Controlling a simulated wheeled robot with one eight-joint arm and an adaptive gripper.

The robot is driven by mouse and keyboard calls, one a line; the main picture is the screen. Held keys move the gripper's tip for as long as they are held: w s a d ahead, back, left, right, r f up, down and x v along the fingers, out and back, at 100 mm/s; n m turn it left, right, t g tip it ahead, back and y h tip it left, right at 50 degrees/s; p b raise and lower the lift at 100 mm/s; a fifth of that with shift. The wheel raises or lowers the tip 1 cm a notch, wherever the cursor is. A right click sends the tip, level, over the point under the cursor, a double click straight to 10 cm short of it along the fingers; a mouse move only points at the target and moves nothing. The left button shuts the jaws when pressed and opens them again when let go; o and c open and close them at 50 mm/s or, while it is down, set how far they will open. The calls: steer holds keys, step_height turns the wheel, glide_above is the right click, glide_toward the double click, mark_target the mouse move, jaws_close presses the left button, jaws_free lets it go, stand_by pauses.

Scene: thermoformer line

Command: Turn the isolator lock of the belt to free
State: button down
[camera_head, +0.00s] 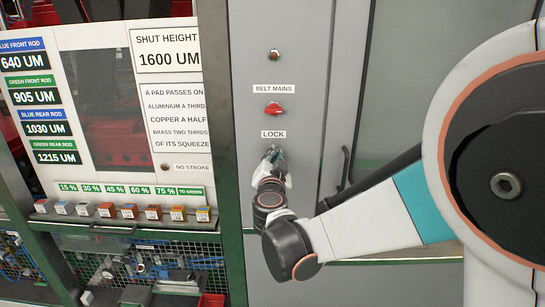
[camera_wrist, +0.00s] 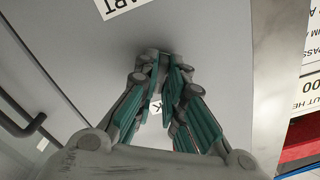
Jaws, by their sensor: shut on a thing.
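The belt isolator lock sits below the "LOCK" label (camera_head: 273,134) on a grey cabinet panel. The lock itself is hidden behind my gripper (camera_head: 273,154), whose fingertips are at the panel right under that label. In the wrist view my gripper (camera_wrist: 162,66) has its teal-padded fingers drawn together at the panel surface, shut on the lock. Which way the lock points cannot be seen. Above it, a red rotary handle (camera_head: 274,108) lies roughly crosswise under the "BELT MAINS" label (camera_head: 273,88).
A small round brass-coloured button (camera_head: 274,55) is higher on the panel. A dark vertical door handle (camera_head: 346,168) stands to the right. To the left is a machine board with a row of coloured blocks (camera_head: 130,211) on a ledge. A label ending in "ART" (camera_wrist: 118,5) shows in the wrist view.

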steer(key=shift+n, duration=1.4)
steer(key=shift+n+b, duration=0.4)
steer(key=shift+n, duration=1)
steer(key=c, duration=1.6)
jaws_free()
steer(key=shift+d, duration=0.1)
